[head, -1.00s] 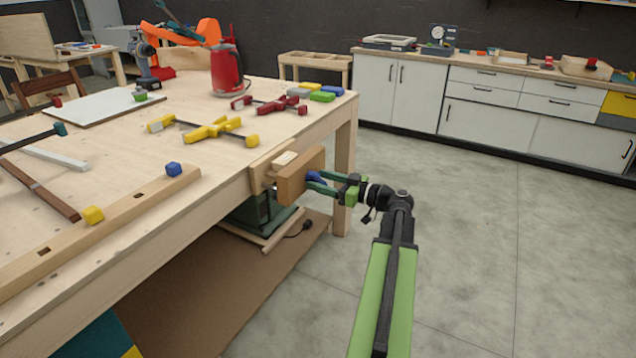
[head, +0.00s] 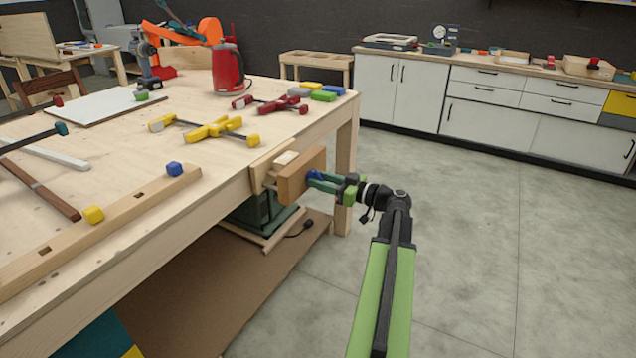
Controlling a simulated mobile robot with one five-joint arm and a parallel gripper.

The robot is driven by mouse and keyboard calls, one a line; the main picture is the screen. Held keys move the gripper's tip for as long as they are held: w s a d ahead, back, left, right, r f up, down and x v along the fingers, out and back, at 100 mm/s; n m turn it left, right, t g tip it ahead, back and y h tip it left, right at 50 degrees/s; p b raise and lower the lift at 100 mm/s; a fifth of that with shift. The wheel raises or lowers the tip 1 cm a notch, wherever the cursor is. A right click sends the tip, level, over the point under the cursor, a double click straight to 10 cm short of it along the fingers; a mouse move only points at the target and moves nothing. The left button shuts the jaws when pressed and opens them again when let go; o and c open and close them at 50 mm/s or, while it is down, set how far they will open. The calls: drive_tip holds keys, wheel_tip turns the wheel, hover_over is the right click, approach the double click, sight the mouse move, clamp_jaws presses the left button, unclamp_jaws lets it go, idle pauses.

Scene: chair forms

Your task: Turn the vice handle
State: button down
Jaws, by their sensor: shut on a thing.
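The wooden vice (head: 302,176) is mounted on the side of the workbench, with a light block (head: 285,158) between its jaws. The blue vice handle (head: 314,176) is at the outer face of the front jaw, mostly hidden by my fingers. My gripper (head: 321,182) reaches in from the right and is shut on the handle. Its green fingers lie close to the jaw face. The exact angle of the handle cannot be told.
A green machine (head: 258,215) stands under the bench. The floor (head: 490,240) to the right is clear up to the white cabinets (head: 480,115).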

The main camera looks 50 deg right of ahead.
drive_tip(key=shift+m, duration=1.6)
drive_tip(key=m, duration=0.4)
drive_tip(key=shift+a, duration=0.1)
drive_tip(key=m, duration=0.8)
drive_tip(key=shift+s, duration=0.1)
drive_tip(key=m, duration=0.3)
drive_tip(key=shift+m, duration=0.3)
drive_tip(key=m, duration=0.3)
drive_tip(key=shift+m+h, duration=0.3)
drive_tip(key=shift+m, duration=0.1)
drive_tip(key=m, duration=0.3)
drive_tip(key=shift+m, duration=0.3)
drive_tip(key=shift+a+m, duration=0.1)
drive_tip(key=shift+m, duration=1.7)
